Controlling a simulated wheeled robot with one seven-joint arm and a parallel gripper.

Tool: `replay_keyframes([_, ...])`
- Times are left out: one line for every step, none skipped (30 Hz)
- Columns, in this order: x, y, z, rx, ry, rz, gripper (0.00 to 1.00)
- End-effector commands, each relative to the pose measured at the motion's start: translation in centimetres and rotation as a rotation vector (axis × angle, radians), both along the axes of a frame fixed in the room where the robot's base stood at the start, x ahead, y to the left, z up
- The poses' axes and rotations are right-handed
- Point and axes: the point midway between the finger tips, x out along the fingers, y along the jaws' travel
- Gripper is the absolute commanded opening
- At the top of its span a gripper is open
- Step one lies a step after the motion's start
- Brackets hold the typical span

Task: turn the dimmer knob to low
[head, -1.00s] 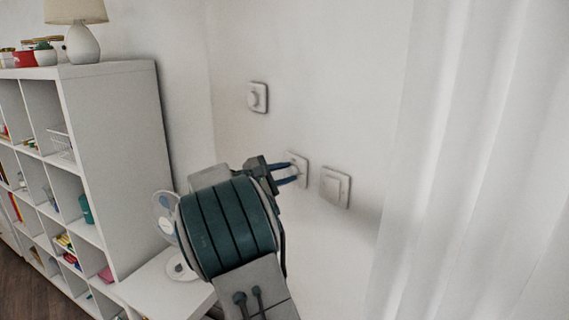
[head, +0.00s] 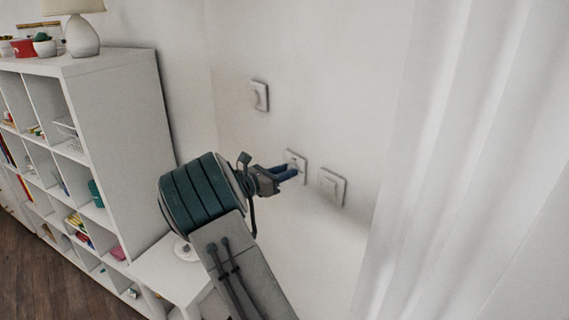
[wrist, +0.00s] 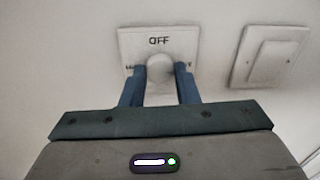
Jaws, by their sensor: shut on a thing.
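The dimmer knob (wrist: 160,66) is round and white, on a square white wall plate (wrist: 130,42) with "OFF" lettered above it. Smaller lettering beside the knob is partly hidden by my fingers. My gripper (wrist: 160,78) has its two blue fingers on either side of the knob, shut on it. In the head view my gripper (head: 294,172) reaches the middle plate (head: 297,158) on the wall from the left, and the knob is mostly hidden behind the fingers.
A flat rocker switch (wrist: 272,56) sits right of the dimmer, also in the head view (head: 331,187). Another wall plate (head: 260,96) is higher at left. A white shelf unit (head: 125,130) with a lamp (head: 83,34) stands left; a curtain (head: 470,150) hangs right.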

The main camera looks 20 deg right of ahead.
Motion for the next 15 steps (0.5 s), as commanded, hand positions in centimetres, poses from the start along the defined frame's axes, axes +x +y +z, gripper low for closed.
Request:
replay_keyframes([-0.04,0.04,0.15,-0.004,0.025,-0.001,0.05])
replay_keyframes([-0.04,0.04,0.13,-0.008,0.038,-0.001,0.05])
replay_keyframes([-0.04,0.05,0.09,-0.013,0.054,0.0,0.05])
replay_keyframes([-0.04,0.04,0.06,-0.015,0.065,0.0,0.05])
replay_keyframes([-0.05,0.04,0.03,-0.018,0.075,0.0,0.05])
replay_keyframes([-0.04,0.04,-0.02,-0.022,0.087,-0.001,0.05])
replay_keyframes([-0.04,0.04,-0.05,-0.024,0.094,-0.001,0.05])
replay_keyframes([-0.04,0.04,-0.07,-0.026,0.101,-0.001,0.05])
replay_keyframes([-0.05,0.04,-0.1,-0.028,0.108,-0.001,0.05])
replay_keyframes([-0.05,0.04,-0.12,-0.029,0.111,-0.001,0.05])
replay_keyframes([-0.05,0.04,-0.13,-0.03,0.115,0.0,0.05])
replay_keyframes([-0.05,0.03,-0.16,-0.03,0.119,0.0,0.05])
replay_keyframes([-0.05,0.03,-0.17,-0.032,0.122,0.0,0.05])
replay_keyframes([-0.05,0.03,-0.19,-0.032,0.124,0.0,0.05])
replay_keyframes([-0.05,0.03,-0.2,-0.033,0.125,0.0,0.05])
